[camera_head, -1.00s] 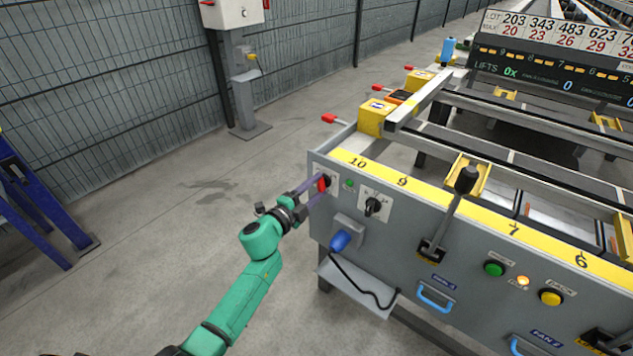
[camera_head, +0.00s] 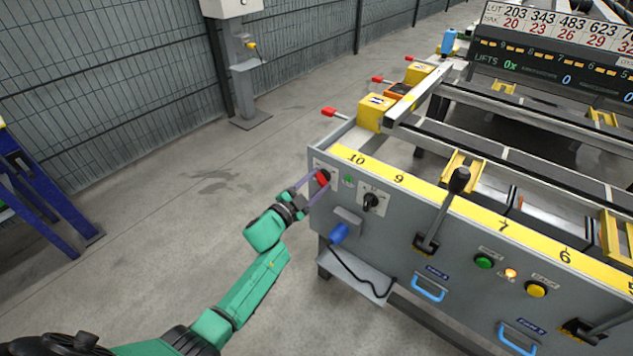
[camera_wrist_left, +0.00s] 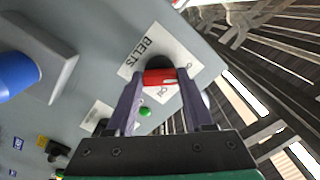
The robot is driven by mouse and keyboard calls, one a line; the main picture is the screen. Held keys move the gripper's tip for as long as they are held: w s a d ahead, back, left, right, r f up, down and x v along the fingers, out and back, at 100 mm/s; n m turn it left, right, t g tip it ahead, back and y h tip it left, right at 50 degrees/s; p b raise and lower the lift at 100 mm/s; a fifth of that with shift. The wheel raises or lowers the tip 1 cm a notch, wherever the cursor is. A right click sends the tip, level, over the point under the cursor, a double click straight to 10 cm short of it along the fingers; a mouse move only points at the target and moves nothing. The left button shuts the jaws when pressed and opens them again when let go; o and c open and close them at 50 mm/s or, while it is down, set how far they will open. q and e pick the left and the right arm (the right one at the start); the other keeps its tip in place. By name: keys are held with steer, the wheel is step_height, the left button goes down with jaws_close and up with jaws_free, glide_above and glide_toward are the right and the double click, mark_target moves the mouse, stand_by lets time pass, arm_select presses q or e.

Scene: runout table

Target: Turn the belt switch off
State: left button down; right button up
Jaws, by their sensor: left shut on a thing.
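The belt switch (camera_head: 323,177) is a red handle on a dark round base at the left end of the grey control panel. In the left wrist view the red handle (camera_wrist_left: 159,77) lies across the gap between my fingers, on a white plate lettered BELTS (camera_wrist_left: 148,43). My left gripper (camera_head: 318,182) is shut on this handle, a purple finger on each side; the gripper also shows in the left wrist view (camera_wrist_left: 160,85). The lettering by the switch's positions is partly hidden by the fingers. My right gripper is not in view.
A green lamp (camera_head: 349,181) and a black rotary switch (camera_head: 371,201) sit just right of the belt switch. A blue plug (camera_head: 339,233) sticks out below, and a tall black-knobbed lever (camera_head: 442,210) stands further right. The floor (camera_head: 180,230) left of the panel is clear.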

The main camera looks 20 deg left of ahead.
arm_select(q)
steer(key=shift+f, duration=0.1)
steer(key=shift+c, duration=1.4)
jaws_free()
steer(key=p+v, duration=0.1)
steer(key=v, duration=1.3)
steer(key=shift+s, duration=0.25)
steer(key=shift+a+f+p, duration=0.1)
steer(key=shift+p, duration=0.2)
